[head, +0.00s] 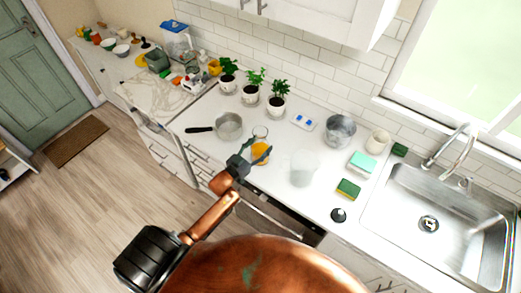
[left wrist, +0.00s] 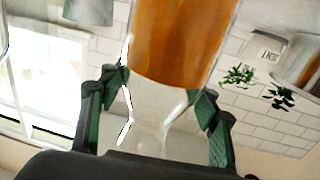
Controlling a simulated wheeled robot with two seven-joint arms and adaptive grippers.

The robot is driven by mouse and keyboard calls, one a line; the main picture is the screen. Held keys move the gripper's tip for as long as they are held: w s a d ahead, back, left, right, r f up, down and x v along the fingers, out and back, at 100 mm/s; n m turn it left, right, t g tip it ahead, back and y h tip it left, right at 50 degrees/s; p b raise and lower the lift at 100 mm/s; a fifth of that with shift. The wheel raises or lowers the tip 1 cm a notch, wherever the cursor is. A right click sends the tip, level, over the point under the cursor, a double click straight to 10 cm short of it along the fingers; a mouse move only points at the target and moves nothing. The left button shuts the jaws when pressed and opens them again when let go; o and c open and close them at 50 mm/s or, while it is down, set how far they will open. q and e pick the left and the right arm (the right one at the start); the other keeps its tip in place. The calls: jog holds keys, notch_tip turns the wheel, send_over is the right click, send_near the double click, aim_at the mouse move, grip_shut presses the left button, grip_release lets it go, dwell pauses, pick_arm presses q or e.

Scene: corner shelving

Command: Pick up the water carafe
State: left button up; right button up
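A glass carafe (head: 260,151) with orange liquid stands on the white counter, with its round rim and clear neck above the liquid. My left gripper (head: 243,160) is just at its near left side. In the left wrist view, which is upside down, the carafe (left wrist: 180,42) fills the upper middle, its narrow clear neck lower down. The left gripper's two fingers (left wrist: 162,100) are spread on either side of the neck and shoulder, with gaps beside the neck. I cannot tell whether a fingertip touches the glass. My right gripper is not in view.
Potted plants (head: 276,102) stand behind. Farther right are a metal pot (head: 340,130), a sponge (head: 348,189) and the sink (head: 440,205). The counter's front edge is close to my gripper.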

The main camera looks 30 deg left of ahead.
pick_arm(q)
grip_shut()
jog(key=shift+r, duration=0.2)
dwell(0.5)
jog(key=shift+r, duration=0.15)
jog(key=shift+r, duration=1.05)
jog(key=s+d+r+b, duration=0.2)
jog(key=s+d+r, duration=0.1)
jog(key=s+r, duration=0.7)
jog(key=shift+s+r, duration=0.25)
jog(key=shift+s, duration=1.55)
